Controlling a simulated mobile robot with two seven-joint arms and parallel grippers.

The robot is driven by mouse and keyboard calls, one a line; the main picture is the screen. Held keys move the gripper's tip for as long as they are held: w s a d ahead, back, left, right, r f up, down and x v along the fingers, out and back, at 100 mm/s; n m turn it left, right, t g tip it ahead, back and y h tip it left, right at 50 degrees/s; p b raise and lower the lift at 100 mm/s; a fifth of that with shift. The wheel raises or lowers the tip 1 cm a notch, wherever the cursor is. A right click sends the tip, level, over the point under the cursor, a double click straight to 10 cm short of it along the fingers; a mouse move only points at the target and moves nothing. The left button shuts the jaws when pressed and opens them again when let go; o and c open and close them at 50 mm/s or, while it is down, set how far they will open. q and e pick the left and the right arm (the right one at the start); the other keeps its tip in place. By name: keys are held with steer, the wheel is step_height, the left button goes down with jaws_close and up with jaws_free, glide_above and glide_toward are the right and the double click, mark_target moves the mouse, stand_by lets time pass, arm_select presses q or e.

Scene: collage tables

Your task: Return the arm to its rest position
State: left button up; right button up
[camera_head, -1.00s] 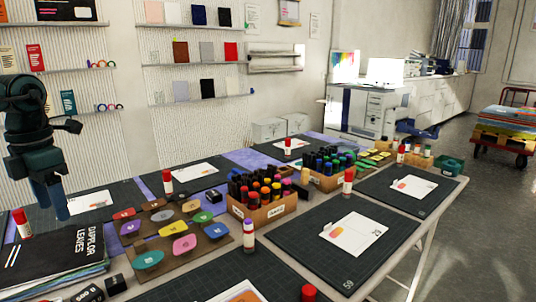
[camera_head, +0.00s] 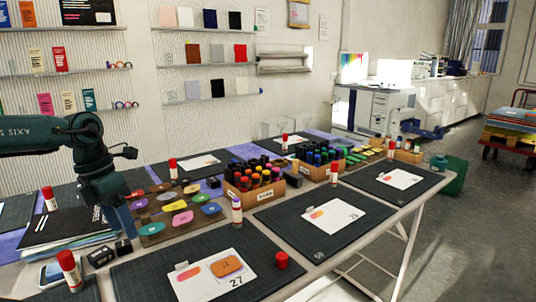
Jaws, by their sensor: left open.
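My left gripper (camera_head: 120,218) hangs at the left in the head view, its dark blue-green arm coming in from the left edge. The fingers point down, just left of the board of coloured oval pieces and behind the small black blocks. I see nothing between them. The gap between fingers is hard to make out from this angle. The lower finger ends overlap the table in the picture, and I cannot tell whether they touch it. My right gripper is out of view.
A numbered card (camera_head: 238,283) with an orange oval lies on the front mat. Open floor lies right.

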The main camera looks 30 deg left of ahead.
arm_select(q)
steer(key=w+d+f+n+t+h+p, duration=0.3)
steer(key=d+h, duration=0.1)
steer(key=d, duration=0.6)
steer(key=w+d+f+n+t+h+p, duration=0.2)
steer(key=w+d+f+n+h, duration=0.1)
steer(key=d, duration=0.6)
steer(key=w+d+f+n+t+h+p, duration=0.2)
steer(key=d+f+n+t+h+p, duration=0.15)
steer(key=d, duration=0.65)
steer(key=s+d+f+n+y+p, duration=0.3)
steer(key=s+d+f+n+y, duration=0.1)
steer(key=n, duration=0.8)
steer(key=s+d+f+n+t+y+p, duration=0.1)
steer(key=s+d+f+n+y+p, duration=0.2)
steer(key=n, duration=0.9)
steer(key=s+d+f+y, duration=0.1)
steer(key=s+y, duration=0.1)
steer(key=s, duration=0.1)
steer(key=shift+d, duration=0.25)
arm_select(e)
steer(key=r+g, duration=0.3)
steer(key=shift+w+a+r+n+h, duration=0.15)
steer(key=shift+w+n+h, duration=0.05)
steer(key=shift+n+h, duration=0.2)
